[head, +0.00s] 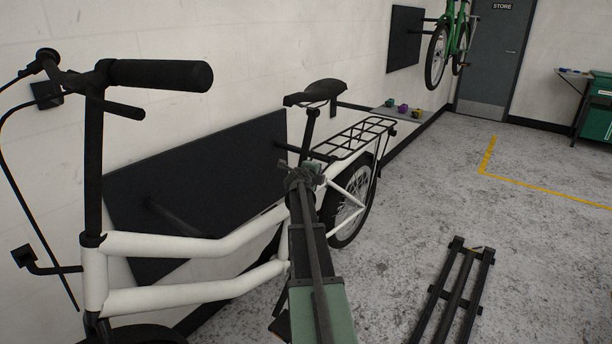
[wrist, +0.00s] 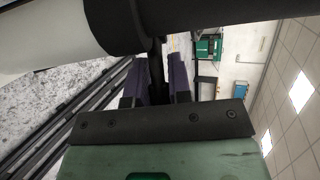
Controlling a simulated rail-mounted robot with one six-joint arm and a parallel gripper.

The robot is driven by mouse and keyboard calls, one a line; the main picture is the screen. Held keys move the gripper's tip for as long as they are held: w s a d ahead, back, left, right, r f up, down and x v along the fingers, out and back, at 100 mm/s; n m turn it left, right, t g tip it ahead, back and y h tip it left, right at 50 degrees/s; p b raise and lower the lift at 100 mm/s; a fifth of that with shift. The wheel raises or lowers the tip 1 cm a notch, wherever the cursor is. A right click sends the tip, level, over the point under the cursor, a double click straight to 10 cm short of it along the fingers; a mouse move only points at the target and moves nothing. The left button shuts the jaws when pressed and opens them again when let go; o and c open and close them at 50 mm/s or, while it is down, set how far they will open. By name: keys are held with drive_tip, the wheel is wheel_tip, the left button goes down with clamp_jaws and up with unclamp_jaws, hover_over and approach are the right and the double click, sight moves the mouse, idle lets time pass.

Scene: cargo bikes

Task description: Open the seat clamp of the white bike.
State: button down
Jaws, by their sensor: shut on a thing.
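The white bike (head: 190,247) stands along the wall with its black saddle (head: 316,92) and seat post (head: 308,128) upright. My gripper (head: 302,172) is at the top of the seat tube, and my arm hides most of the seat clamp in the head view. In the wrist view the dark seat clamp (wrist: 118,25) sits at the end of the white tube (wrist: 45,38). Its thin dark lever (wrist: 156,62) reaches down between the purple-padded fingers of my gripper (wrist: 160,82). The gripper is shut on this lever. I cannot tell how far the lever is swung.
A black rear rack (head: 355,138) is just behind the seat post. A dark wall panel (head: 200,175) is close behind the frame. A low black rail stand (head: 455,290) is on the floor at right. A green bike (head: 448,45) hangs farther back. Open floor lies at right.

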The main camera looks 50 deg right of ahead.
drive_tip(key=c, duration=1)
unclamp_jaws()
drive_tip(key=shift+w, duration=0.1)
drive_tip(key=shift+c, duration=0.2)
drive_tip(key=shift+a, duration=0.1)
drive_tip(key=p+v, duration=0.3)
drive_tip(key=v, duration=0.7)
drive_tip(key=shift+a+p, duration=0.3)
drive_tip(key=shift+p, duration=0.05)
